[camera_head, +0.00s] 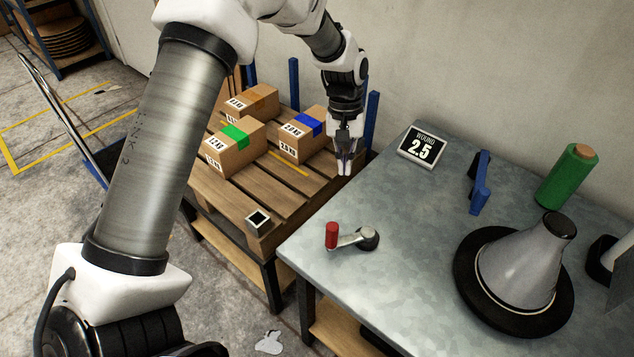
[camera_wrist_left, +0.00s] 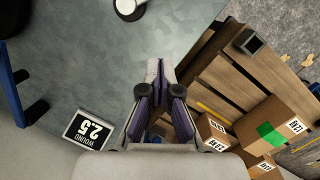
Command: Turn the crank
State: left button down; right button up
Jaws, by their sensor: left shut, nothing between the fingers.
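The crank is a grey metal arm (camera_head: 350,239) with a red upright handle (camera_head: 331,235) and a round hub, on the metal table near its left edge. In the left wrist view only part of the crank (camera_wrist_left: 130,8) shows at the top edge; the red handle is out of that frame. My left gripper (camera_head: 345,172) is shut and empty, pointing down near the table's far left corner, behind the crank and apart from it. Its purple-lined fingers (camera_wrist_left: 160,70) also show in the left wrist view. My right gripper is in neither view.
A sign reading "WOUND 2.5" (camera_head: 422,147) stands at the table's back. A blue bracket (camera_head: 480,182), a green spool (camera_head: 568,176) and a grey cone (camera_head: 522,266) are to the right. Cardboard boxes (camera_head: 236,147) sit on a wooden pallet (camera_head: 262,186) at left. Table around the crank is clear.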

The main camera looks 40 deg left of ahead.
pick_arm(q)
jog(key=shift+g, duration=0.4)
jog(key=x, duration=0.3)
jog(key=s+x, duration=0.1)
jog(key=x, duration=0.2)
jog(key=s+a+x, duration=0.1)
jog(key=x, duration=0.2)
jog(key=s+d, duration=0.1)
jog(key=s+d+p, duration=0.1)
jog(key=s, duration=0.1)
jog(key=shift+s, duration=0.2)
